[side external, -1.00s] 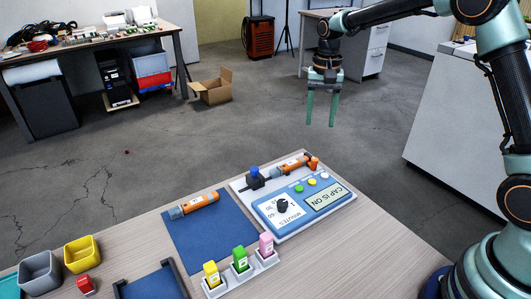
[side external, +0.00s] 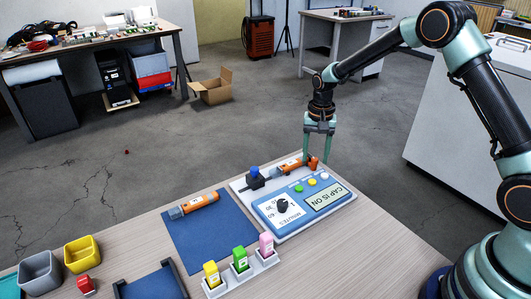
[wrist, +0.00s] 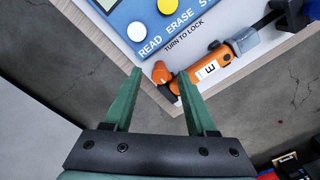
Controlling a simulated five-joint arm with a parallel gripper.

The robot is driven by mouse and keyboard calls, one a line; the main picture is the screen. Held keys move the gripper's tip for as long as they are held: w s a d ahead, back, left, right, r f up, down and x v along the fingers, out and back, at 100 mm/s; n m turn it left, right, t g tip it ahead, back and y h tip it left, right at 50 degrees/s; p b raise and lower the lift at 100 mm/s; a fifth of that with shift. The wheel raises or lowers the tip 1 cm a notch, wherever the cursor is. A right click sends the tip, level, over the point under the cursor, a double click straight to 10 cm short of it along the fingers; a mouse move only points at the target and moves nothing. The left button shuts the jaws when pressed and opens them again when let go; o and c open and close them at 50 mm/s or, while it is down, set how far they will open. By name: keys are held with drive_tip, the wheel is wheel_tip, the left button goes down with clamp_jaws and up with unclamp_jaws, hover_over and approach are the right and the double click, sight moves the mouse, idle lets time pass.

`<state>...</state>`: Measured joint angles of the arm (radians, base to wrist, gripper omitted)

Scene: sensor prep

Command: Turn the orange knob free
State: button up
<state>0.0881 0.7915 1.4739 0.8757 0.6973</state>
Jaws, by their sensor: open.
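The orange knob (side external: 313,163) is at the far right end of an orange sensor (side external: 290,166) lying on the white station board. In the wrist view the knob (wrist: 161,74) appears between the tips of my gripper (wrist: 160,72). The sensor body (wrist: 207,68) has a white label and runs to the upper right there. My gripper (side external: 317,157) is open and points down at the knob, one finger on either side in the picture. I cannot tell whether the fingers touch it. The station display (side external: 326,198) reads "CAP IS ON".
A black block with a blue top (side external: 254,175) stands at the sensor's other end. A second orange sensor (side external: 195,204) lies on a blue mat (side external: 215,240). Several coloured buttons and a black dial (side external: 282,206) are on the panel. A rack (side external: 242,281) holds coloured blocks in front.

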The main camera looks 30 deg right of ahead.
clamp_jaws()
